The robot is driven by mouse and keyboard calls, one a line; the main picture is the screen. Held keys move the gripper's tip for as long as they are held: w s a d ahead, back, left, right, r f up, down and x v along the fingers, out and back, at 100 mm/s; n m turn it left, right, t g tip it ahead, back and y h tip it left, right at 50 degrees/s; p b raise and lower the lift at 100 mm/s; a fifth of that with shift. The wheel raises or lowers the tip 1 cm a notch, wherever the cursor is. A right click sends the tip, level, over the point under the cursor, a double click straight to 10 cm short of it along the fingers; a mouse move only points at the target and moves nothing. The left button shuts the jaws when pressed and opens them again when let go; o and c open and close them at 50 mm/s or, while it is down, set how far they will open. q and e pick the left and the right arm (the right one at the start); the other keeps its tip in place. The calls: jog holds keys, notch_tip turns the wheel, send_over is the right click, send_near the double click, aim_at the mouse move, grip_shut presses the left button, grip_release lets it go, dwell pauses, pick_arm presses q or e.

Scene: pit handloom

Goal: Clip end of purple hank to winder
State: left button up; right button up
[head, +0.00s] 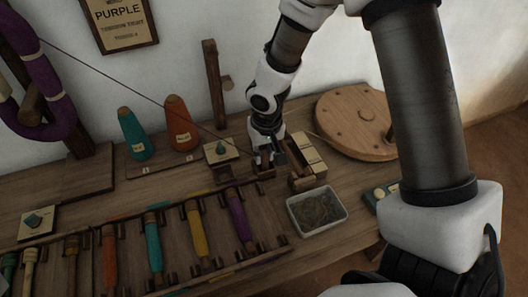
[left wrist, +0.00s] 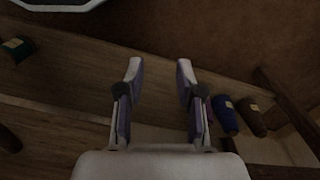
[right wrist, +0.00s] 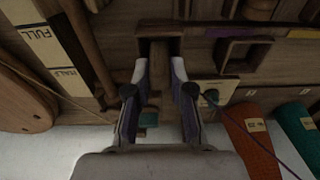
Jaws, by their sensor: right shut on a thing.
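The purple hank (head: 40,80) hangs on a wooden post at the far left in the head view. A thin purple thread (head: 120,83) runs taut from it to my right gripper (head: 266,162); it also shows in the right wrist view (right wrist: 262,146). My left gripper (left wrist: 160,72) is open and empty over the bench.
A card-faced block (head: 308,158) and a metal tray (head: 317,211) stand right of the right gripper. Teal (head: 135,135) and orange (head: 181,124) cones stand at the back. A rack of coloured bobbins (head: 195,230) fills the front.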

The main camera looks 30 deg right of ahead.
aim_at(264, 153)
jog(key=shift+f, duration=0.15)
jog(key=o, duration=1.2)
jog(key=shift+o, duration=0.2)
notch_tip(264, 153, up, 8)
jog(key=p, duration=0.7)
